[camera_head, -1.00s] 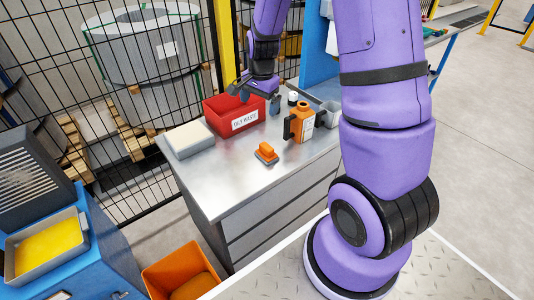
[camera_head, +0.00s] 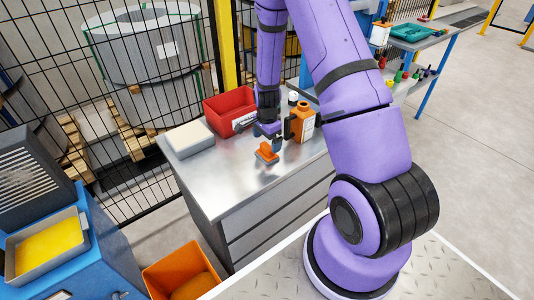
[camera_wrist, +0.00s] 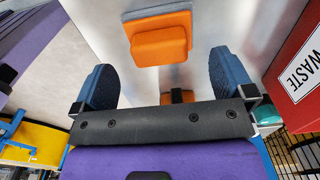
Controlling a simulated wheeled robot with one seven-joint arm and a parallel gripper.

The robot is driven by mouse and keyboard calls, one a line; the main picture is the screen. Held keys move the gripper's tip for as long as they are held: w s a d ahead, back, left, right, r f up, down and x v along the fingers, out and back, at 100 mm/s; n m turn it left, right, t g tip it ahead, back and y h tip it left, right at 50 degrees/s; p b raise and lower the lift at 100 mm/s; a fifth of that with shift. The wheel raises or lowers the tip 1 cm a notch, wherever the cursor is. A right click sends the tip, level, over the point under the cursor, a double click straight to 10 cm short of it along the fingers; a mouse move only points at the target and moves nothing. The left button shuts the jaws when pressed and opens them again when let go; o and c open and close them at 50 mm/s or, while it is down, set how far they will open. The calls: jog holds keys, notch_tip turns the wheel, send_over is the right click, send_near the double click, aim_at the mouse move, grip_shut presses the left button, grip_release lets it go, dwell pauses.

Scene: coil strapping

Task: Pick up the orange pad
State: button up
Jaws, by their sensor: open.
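The orange pad (camera_head: 267,152) lies on the metal worktop, with an orange grip block on a wider base. In the wrist view the orange pad (camera_wrist: 160,38) shows at the top, just beyond the fingertips and roughly centred between them. My gripper (camera_head: 267,134) hangs above the worktop, close to the pad and just behind it. In the wrist view my gripper (camera_wrist: 160,82) has its two blue fingers spread wide, with no object held between them.
A red waste bin (camera_head: 228,108) stands behind the pad. An orange bottle (camera_head: 301,122) stands close to the right of my gripper. A pale block (camera_head: 189,139) lies at the worktop's left. The front of the steel worktop (camera_head: 228,190) is clear.

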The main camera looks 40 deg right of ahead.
aim_at(267, 146)
jog(key=shift+f, duration=2.6)
jog(key=c, duration=0.6)
